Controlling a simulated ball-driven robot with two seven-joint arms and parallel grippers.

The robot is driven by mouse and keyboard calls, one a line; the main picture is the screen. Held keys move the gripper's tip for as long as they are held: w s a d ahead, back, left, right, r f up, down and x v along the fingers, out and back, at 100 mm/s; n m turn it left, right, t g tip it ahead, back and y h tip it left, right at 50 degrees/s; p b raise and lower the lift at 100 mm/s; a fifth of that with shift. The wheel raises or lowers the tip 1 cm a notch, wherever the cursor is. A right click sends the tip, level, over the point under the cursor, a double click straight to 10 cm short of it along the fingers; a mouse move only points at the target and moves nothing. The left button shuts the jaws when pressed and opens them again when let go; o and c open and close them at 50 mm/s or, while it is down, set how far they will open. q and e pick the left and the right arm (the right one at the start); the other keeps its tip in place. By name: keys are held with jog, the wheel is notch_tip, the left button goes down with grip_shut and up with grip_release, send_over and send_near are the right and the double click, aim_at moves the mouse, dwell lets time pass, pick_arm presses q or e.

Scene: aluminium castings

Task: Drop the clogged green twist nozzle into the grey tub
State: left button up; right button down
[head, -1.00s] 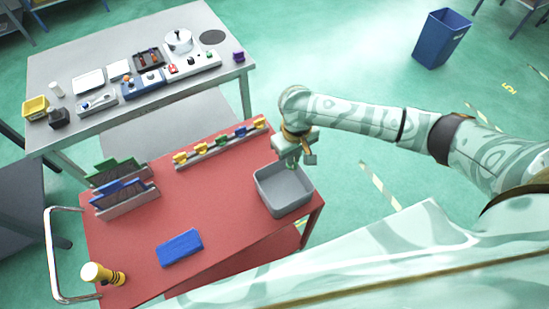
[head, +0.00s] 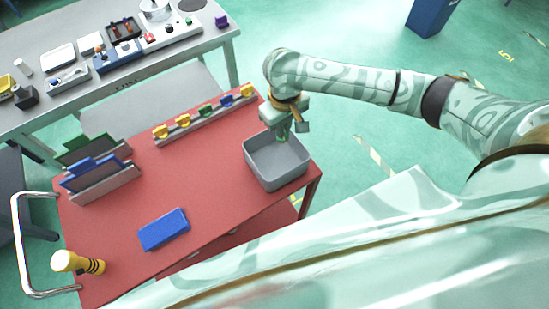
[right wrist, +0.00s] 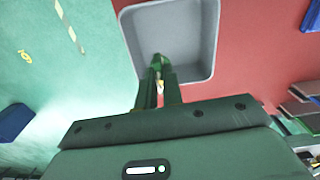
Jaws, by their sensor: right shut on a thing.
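The grey tub (head: 290,176) stands on the right end of the red table top. My right gripper (head: 284,137) is over the far part of the tub, pointing down. In the right wrist view its fingers (right wrist: 160,88) are shut on a small green piece, the green twist nozzle (right wrist: 158,62), seen against the tub's inside. The tub's wall also shows in the right wrist view (right wrist: 214,38). The fingers hide much of the nozzle, and its height above the tub floor is hard to tell. My left gripper is out of view.
A rack (head: 196,124) with several yellow, green and blue nozzles lies along the table's far edge. A blue block (head: 164,229), a yellow-and-black bottle (head: 76,262) and upright panels (head: 98,178) occupy the left part. A grey bench (head: 120,85) stands beyond.

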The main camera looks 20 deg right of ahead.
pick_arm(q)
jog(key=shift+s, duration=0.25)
pick_arm(e)
jog(key=shift+a+r, duration=0.1)
jog(key=shift+a, duration=0.05)
jog(key=c, duration=1.5)
grip_release()
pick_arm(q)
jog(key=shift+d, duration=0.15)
pick_arm(e)
jog(key=shift+o, duration=0.2)
